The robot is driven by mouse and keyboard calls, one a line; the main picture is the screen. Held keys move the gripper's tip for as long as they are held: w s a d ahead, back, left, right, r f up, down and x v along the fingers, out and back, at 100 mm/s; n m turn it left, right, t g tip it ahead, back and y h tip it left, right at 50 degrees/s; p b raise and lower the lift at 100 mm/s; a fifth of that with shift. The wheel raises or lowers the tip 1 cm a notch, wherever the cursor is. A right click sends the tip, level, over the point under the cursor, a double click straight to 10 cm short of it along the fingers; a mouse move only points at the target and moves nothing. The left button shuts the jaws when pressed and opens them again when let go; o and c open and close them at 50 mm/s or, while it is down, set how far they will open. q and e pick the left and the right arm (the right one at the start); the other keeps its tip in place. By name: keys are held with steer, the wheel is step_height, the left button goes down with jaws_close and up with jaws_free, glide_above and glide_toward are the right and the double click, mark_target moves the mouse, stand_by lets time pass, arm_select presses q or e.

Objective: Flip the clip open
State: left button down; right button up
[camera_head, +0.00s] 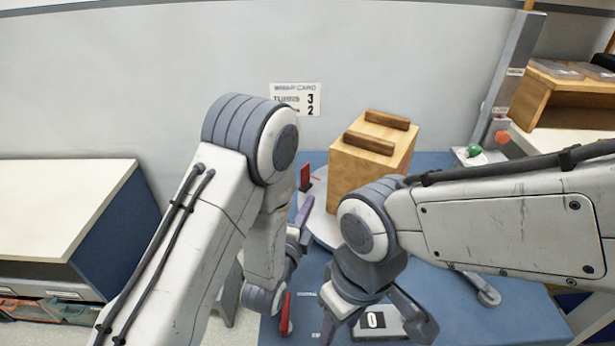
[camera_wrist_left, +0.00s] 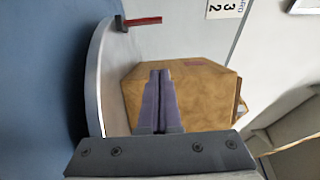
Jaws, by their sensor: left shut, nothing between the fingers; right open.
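A red clip (camera_head: 305,177) on a dark base stands at the left rim of the round turntable (camera_head: 325,228). It also shows at the top of the left wrist view (camera_wrist_left: 140,22), where it sticks out near the turntable rim (camera_wrist_left: 97,75). My left gripper (camera_head: 306,208) is shut and empty, with its purple fingers beside the wooden box, below the clip. In the left wrist view, its closed fingers (camera_wrist_left: 157,85) lie in front of the box. My right gripper (camera_head: 378,330) is open and empty at the front of the blue table. My arms hide part of the turntable.
The wooden box (camera_head: 350,178) with two bars on top stands on the turntable. Another red piece (camera_head: 286,313) is near the table front, beside my left wrist. A counter reading 0 (camera_head: 375,320) lies by my right gripper. Green (camera_head: 474,150) and red (camera_head: 502,137) knobs stand behind right.

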mark_target(308, 176)
arm_select(q)
steer(key=x, duration=0.9)
steer(key=shift+w, duration=0.2)
steer(key=shift+w+a, duration=1.25)
steer(key=shift+a, duration=0.3)
